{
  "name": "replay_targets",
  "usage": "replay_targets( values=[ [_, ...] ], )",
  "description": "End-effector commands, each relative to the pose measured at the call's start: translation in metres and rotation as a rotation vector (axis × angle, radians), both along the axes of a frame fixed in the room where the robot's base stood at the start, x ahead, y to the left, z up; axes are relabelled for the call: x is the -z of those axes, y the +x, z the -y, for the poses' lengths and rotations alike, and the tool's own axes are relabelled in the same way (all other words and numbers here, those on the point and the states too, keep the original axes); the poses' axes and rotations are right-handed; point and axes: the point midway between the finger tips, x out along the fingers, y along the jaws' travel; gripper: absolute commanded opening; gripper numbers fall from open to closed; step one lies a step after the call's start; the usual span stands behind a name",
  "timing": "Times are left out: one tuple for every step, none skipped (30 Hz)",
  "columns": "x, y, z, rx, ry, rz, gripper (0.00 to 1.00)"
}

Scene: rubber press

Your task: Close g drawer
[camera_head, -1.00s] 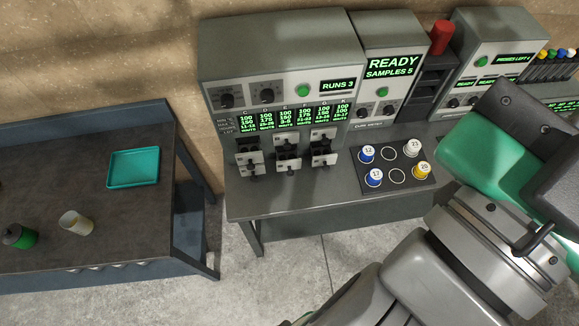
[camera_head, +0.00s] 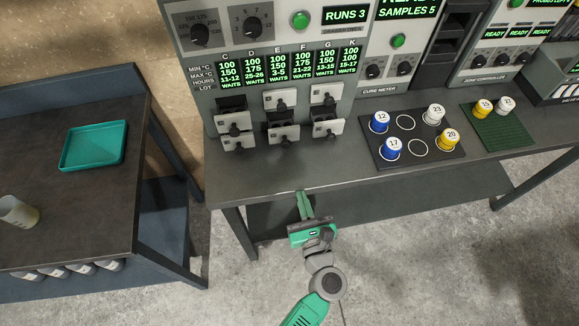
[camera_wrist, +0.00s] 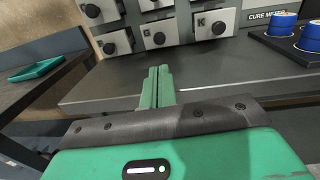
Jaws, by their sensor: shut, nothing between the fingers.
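The small drawers sit in two rows at the base of the left press cabinet. My gripper (camera_head: 304,195) is shut and empty at the bench's front edge, below and apart from the drawers. Its fingers (camera_wrist: 157,82) point toward them.
The upper left drawer (camera_head: 234,121) and lower middle drawer (camera_head: 284,134) also stand out. A dark mat (camera_head: 405,151) with numbered blue, white and yellow sample pots lies right of the drawers. The grey bench top (camera_head: 270,177) before the drawers is clear. A teal tray (camera_head: 94,146) lies on the left table.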

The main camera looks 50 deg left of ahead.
Motion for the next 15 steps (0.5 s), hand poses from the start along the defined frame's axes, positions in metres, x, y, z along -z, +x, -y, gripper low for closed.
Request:
replay_targets(
  values=[
    [0.005, -0.002, 0.000, 0.000, 0.018, -0.022, 0.00],
    [0.005, -0.002, 0.000, 0.000, 0.022, -0.029, 0.00],
    [0.004, -0.002, 0.000, 0.000, 0.024, -0.030, 0.00],
    [0.003, -0.002, 0.000, 0.000, 0.024, -0.029, 0.00],
    [0.003, -0.001, -0.001, 0.000, 0.023, -0.028, 0.00],
    [0.003, 0.000, -0.003, -0.001, 0.023, -0.027, 0.00],
    [0.003, 0.001, -0.006, -0.001, 0.022, -0.027, 0.00],
    [0.003, 0.003, -0.009, -0.001, 0.022, -0.027, 0.00],
    [0.003, 0.006, -0.015, -0.001, 0.022, -0.026, 0.00],
    [0.003, 0.009, -0.021, -0.002, 0.022, -0.024, 0.00],
    [0.003, 0.012, -0.026, -0.003, 0.022, -0.024, 0.00],
    [0.003, 0.017, -0.034, -0.001, 0.022, -0.024, 0.00],
    [0.003, 0.020, -0.040, -0.002, 0.022, -0.024, 0.00],
    [0.003, 0.023, -0.046, -0.002, 0.022, -0.024, 0.00],
    [0.003, 0.027, -0.053, -0.001, 0.022, -0.024, 0.00]
  ],
)
